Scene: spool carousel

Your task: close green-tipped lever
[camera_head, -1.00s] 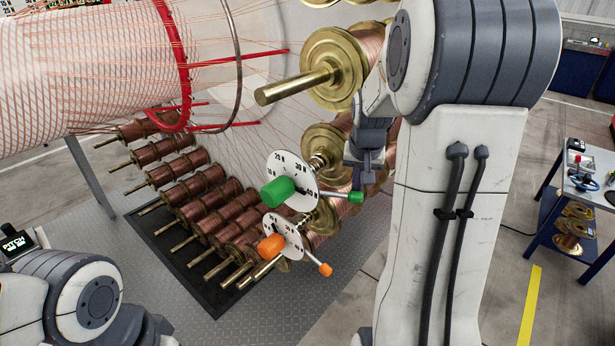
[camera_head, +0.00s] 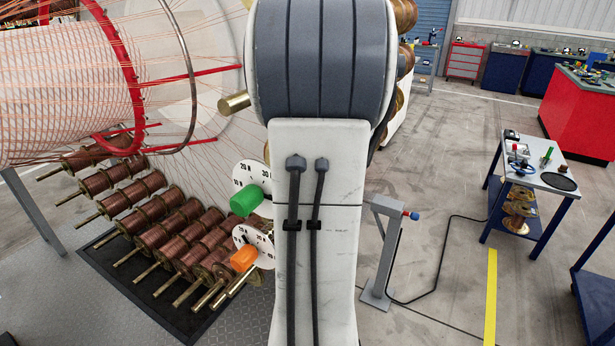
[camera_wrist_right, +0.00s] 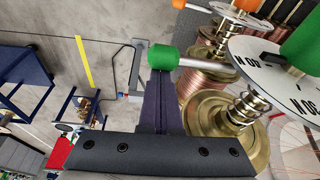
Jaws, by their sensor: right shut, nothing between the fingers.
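In the right wrist view, the lever's green tip (camera_wrist_right: 165,59) sits on a pale rod running right toward a white dial (camera_wrist_right: 262,66) with a green knob (camera_wrist_right: 303,48). My right gripper (camera_wrist_right: 160,75) is shut and empty. Its dark fingers reach up to the green tip; I cannot tell whether they touch it. In the head view, the green knob (camera_head: 246,200) and part of its dial show left of my right arm, which hides the green lever tip and the right gripper. My left gripper is not in view.
An orange knob (camera_head: 243,258) sits on a second dial just below. Copper spools (camera_head: 150,235) fill the rack at left. In the wrist view, a brass spool flange (camera_wrist_right: 215,125) lies close right of the fingers. A grey stand (camera_head: 383,250) and a cart (camera_head: 540,178) stand at right.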

